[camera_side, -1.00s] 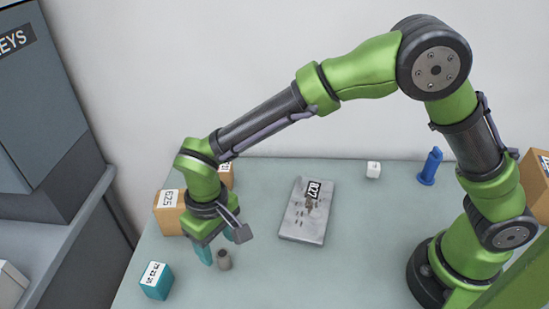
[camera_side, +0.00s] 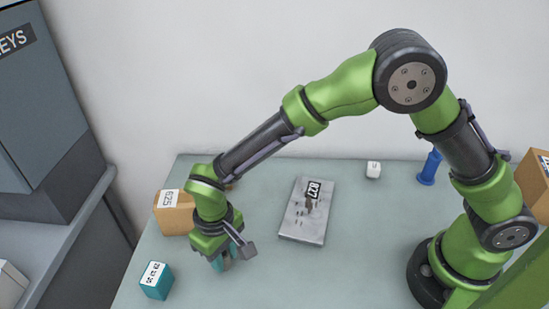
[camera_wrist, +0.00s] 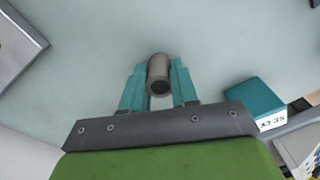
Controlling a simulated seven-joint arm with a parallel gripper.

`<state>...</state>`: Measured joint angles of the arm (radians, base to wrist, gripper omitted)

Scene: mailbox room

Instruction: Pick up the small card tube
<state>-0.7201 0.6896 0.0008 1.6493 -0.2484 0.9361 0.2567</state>
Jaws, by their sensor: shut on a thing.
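The small card tube (camera_wrist: 158,70) is a short grey-brown cylinder with a dark open end. In the wrist view it stands between the two teal fingers of my gripper (camera_wrist: 159,85), which are shut on it. In the side view my gripper (camera_side: 222,262) is low over the table, and its fingers and hand hide most of the tube. I cannot tell whether the tube still touches the table.
A teal box (camera_side: 156,281) stands left of my gripper, and a cardboard box (camera_side: 174,213) is behind it.

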